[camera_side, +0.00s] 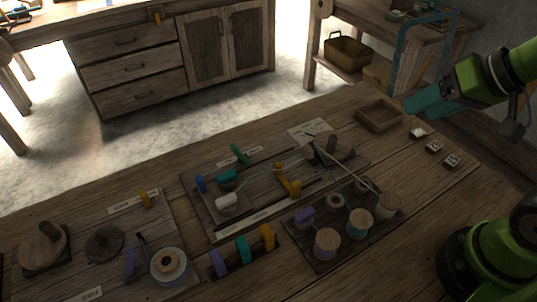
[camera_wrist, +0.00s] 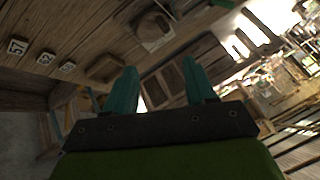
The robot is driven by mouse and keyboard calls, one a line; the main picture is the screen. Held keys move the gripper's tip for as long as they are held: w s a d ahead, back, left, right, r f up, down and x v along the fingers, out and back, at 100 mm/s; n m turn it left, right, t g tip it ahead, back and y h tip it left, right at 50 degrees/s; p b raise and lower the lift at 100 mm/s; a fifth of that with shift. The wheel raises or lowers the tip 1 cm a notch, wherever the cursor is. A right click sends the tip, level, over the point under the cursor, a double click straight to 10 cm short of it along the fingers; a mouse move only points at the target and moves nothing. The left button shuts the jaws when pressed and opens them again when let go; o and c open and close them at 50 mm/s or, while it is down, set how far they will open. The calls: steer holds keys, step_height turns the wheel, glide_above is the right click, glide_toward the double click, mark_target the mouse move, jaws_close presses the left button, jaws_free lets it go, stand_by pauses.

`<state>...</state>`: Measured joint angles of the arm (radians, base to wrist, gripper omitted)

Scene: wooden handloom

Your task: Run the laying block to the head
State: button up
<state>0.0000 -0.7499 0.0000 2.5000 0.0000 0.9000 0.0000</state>
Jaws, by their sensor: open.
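My gripper (camera_side: 424,101) is at the upper right of the side view, raised and well clear of the workboards. Its two teal fingers are spread apart and empty in the wrist view (camera_wrist: 160,84). The middle board (camera_side: 207,226) carries a white block (camera_side: 227,201), a teal block (camera_side: 227,176), a blue peg (camera_side: 201,184), a green handle (camera_side: 239,154) and a yellow piece (camera_side: 290,186). A round wooden piece (camera_side: 327,146) stands at its far right end. Pale cords run across the board. I cannot tell which piece is the laying block or the head.
A spool tray (camera_side: 322,262) sits at front right, with a pale rod slanting toward it. A left board (camera_side: 60,278) holds wooden discs and a spool. An empty wooden tray (camera_side: 380,116) and several numbered tiles (camera_side: 434,147) lie at right.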

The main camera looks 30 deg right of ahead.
steer(key=shift+a, duration=0.1)
steer(key=shift+c, duration=1.2)
steer(key=w+a+n+g, duration=0.1)
steer(key=a, duration=0.1)
steer(key=w+a+f+n+g, duration=0.1)
steer(key=a, duration=0.1)
steer(key=w+a+f+n+g, duration=0.1)
steer(key=w+a+n, duration=0.1)
steer(key=shift+f, duration=0.2)
steer(key=n+g+h, duration=0.2)
steer(key=n+g, duration=0.2)
steer(key=n, duration=1.4)
glide_above(296, 183)
step_height(296, 183, down, 3)
step_height(296, 183, down, 17)
steer(key=shift+r, duration=0.2)
steer(key=shift+c, duration=0.5)
jaws_close()
